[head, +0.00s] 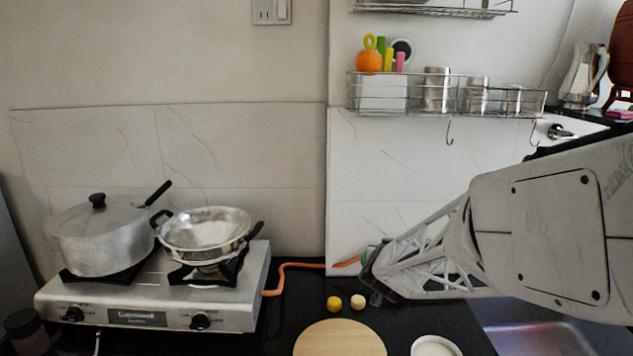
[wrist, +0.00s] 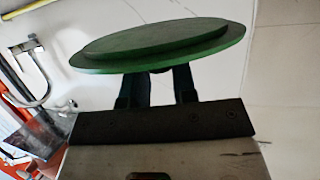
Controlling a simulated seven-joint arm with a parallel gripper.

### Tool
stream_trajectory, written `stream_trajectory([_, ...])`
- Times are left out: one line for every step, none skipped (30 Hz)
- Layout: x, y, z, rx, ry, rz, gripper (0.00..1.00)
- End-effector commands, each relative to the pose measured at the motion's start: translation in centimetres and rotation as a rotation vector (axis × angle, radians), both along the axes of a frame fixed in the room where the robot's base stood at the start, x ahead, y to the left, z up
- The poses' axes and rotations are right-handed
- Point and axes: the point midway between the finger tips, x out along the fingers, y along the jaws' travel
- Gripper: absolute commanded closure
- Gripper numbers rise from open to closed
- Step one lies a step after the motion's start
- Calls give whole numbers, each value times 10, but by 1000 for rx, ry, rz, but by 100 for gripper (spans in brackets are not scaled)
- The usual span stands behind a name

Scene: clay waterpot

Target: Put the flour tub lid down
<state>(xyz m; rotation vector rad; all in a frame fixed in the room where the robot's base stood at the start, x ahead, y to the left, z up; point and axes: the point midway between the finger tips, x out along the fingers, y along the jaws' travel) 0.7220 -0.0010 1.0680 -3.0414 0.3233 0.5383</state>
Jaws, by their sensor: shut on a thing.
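The flour tub lid is a green, round, stepped disc (wrist: 160,42) in the wrist view. My gripper (wrist: 158,82) is shut on it, with both dark fingers meeting its underside in that view. In the head view my gripper (head: 372,286) is above the black counter, near its back by the white wall panel. Only a small bit of green shows there beside the gripper, so most of the lid is hidden. A white round container (head: 435,346), cut off by the bottom edge, stands at the front; I cannot tell whether it is the flour tub.
A round wooden board (head: 340,340) lies at the front. Small yellow (head: 334,303) and cream (head: 358,301) pieces sit behind it. A stove (head: 150,310) with a pot (head: 100,240) and a pan (head: 204,236) is left. A sink (head: 540,340) is right. An orange hose (head: 300,265) runs along the back.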

Motion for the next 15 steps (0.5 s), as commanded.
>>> stream_trajectory([16, 1, 2, -1, 1, 23, 97])
stream_trajectory([25, 2, 5, -1, 0, 36, 97])
stream_trajectory([37, 3, 6, -1, 1, 56, 97])
stream_trajectory([45, 4, 8, -1, 0, 69, 97])
stream_trajectory([52, 5, 10, -1, -1, 81, 97])
stream_trajectory([62, 6, 10, 0, 1, 97, 97])
stream_trajectory([70, 6, 11, -1, 0, 107, 97])
stream_trajectory([77, 6, 12, -1, 1, 118, 97])
stream_trajectory([85, 6, 13, -2, 1, 131, 97])
stream_trajectory([92, 6, 15, -2, -1, 139, 97])
stream_trajectory([98, 5, 15, -1, 0, 147, 97])
stream_trajectory([106, 5, 15, -1, 0, 158, 97])
stream_trajectory([111, 5, 15, -1, 1, 165, 97])
stream_trajectory([116, 5, 16, -1, 0, 172, 97])
stream_trajectory([123, 5, 16, -1, 0, 179, 97])
